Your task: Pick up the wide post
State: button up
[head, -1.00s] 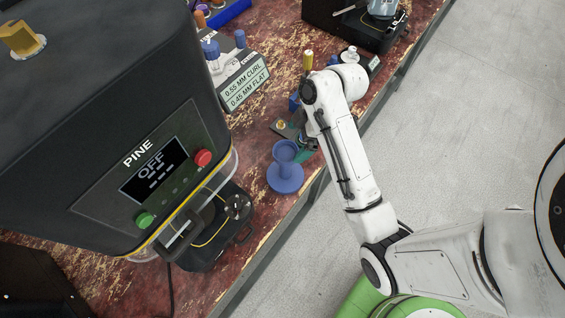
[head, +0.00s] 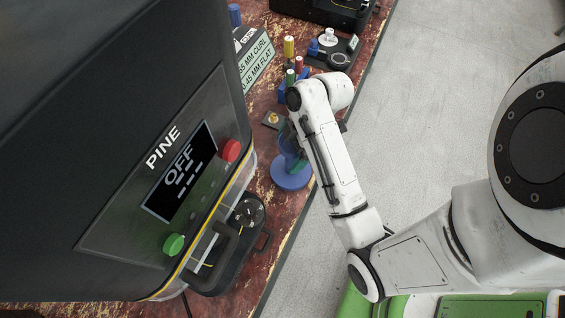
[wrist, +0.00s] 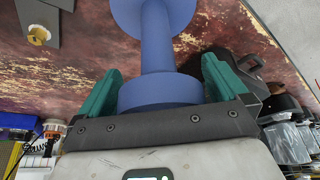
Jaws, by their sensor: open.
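The wide post is a blue spool shape with a broad round base (head: 291,174), a narrower stem and a wider cup-like top. It stands on the worn red bench, and my arm partly hides it in the head view. In the wrist view its stem (wrist: 157,42) runs away to the base at the upper edge, and its top lies close to the palm between the fingers. My gripper (wrist: 162,65) is open, with a teal finger on each side of the post and gaps visible beside the stem.
The black PINE machine (head: 165,190) stands close on the left. A small block with a brass knob (head: 272,119) lies just behind the post. Coloured pegs (head: 289,47) and a label sign (head: 256,58) are further back. The bench edge and open floor are on the right.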

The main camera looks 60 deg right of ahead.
jog(key=shift+c, duration=0.5)
jog(key=shift+a, duration=0.1)
jog(key=shift+c, duration=0.6)
jog(key=c, duration=1.2)
jog(key=shift+w+r, duration=0.1)
